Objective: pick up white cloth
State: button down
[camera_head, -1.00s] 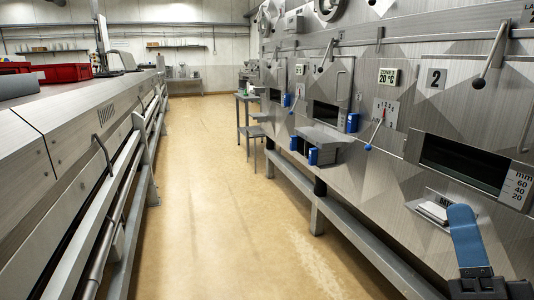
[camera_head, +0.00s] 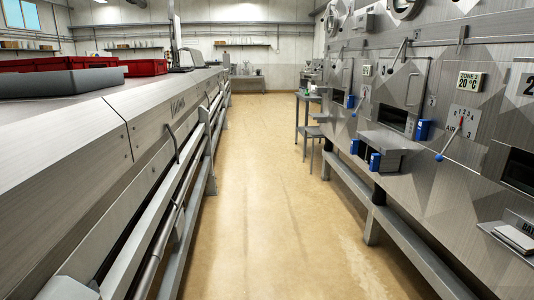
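A white, flat, folded-looking piece (camera_head: 515,238), which may be the white cloth, lies on a small metal shelf (camera_head: 490,226) on the front of the machine at the right edge of the head view. The shelf is cut off by the picture edge, and its label is only partly readable. I cannot tell for sure that the piece is cloth. My gripper is not in view.
A long metal machine (camera_head: 150,125) runs along the left, with red crates (camera_head: 145,67) and a grey tray (camera_head: 60,82) on top. The panelled machine (camera_head: 450,170) with levers lines the right. The tan floor aisle (camera_head: 265,190) between is clear. A small table (camera_head: 308,110) stands farther back.

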aim_at(520, 241)
jog(key=z, duration=0.95)
jog(key=i+j+u, duration=0.1)
jog(key=i+j, duration=0.55)
jog(key=i, duration=0.25)
jog(key=i+j+u, duration=0.15)
jog(key=i+j, duration=0.2)
jog(key=i+j+u, duration=0.1)
jog(key=i+j, duration=0.15)
jog(key=i, duration=0.3)
jog(key=l, duration=0.2)
